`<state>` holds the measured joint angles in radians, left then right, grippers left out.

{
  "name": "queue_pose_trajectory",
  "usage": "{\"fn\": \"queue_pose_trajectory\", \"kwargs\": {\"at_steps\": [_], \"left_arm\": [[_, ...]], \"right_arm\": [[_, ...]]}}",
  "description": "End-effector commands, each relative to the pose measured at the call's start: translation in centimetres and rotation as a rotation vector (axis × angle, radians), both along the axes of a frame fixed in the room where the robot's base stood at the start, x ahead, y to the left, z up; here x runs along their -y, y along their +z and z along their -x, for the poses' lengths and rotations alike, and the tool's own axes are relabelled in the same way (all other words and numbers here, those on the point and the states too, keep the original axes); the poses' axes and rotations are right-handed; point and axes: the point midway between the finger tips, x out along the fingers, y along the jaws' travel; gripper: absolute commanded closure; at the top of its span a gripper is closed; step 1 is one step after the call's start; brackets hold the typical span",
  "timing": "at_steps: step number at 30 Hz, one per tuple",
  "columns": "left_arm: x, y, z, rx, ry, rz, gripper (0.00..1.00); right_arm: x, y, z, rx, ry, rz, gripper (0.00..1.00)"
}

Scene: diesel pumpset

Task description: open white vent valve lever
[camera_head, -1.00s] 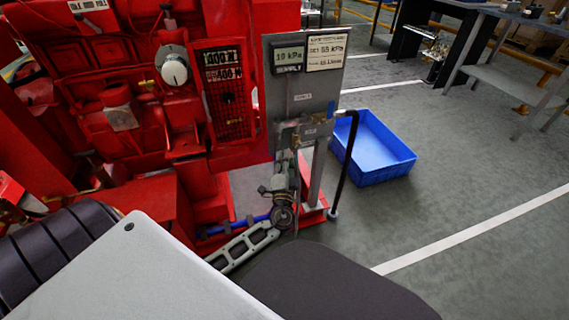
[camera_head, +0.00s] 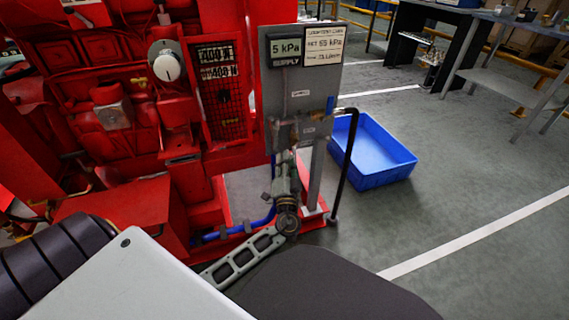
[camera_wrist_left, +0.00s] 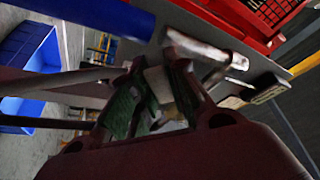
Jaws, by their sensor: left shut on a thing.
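A grey upright panel (camera_head: 300,85) stands beside the red engine. Brass and metal valve fittings sit low on its front. My left gripper (camera_head: 286,157) reaches up to these fittings from below. In the left wrist view, its green-padded fingers (camera_wrist_left: 151,90) are closed on a small white piece, which looks like the white vent valve lever (camera_wrist_left: 158,84). The head view hides the lever behind the gripper and fittings. A display (camera_head: 285,48) on the panel reads 5 kPa. My right gripper is not in view.
A black hose (camera_head: 348,165) curves from the panel's right side to the floor. A blue lever-like part (camera_head: 330,106) is near the panel's right edge. A blue crate (camera_head: 372,150) stands behind on open floor. The red engine (camera_head: 120,120) fills the left.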

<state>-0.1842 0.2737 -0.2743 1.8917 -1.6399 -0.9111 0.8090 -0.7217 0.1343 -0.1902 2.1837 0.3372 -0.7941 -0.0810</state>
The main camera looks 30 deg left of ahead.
Motion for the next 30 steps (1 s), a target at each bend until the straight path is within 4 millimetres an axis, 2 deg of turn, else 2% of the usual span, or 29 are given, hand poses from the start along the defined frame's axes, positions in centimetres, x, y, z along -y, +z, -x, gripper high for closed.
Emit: {"fn": "queue_pose_trajectory", "kwargs": {"at_steps": [9,30], "left_arm": [[0.5,-0.9,-0.5,0.091,-0.002,0.083,1.00],[2.3,-2.2,-2.5,0.439,-0.002,0.379,1.00]], "right_arm": [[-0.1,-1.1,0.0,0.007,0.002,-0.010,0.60],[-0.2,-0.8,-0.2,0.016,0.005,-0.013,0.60]]}}
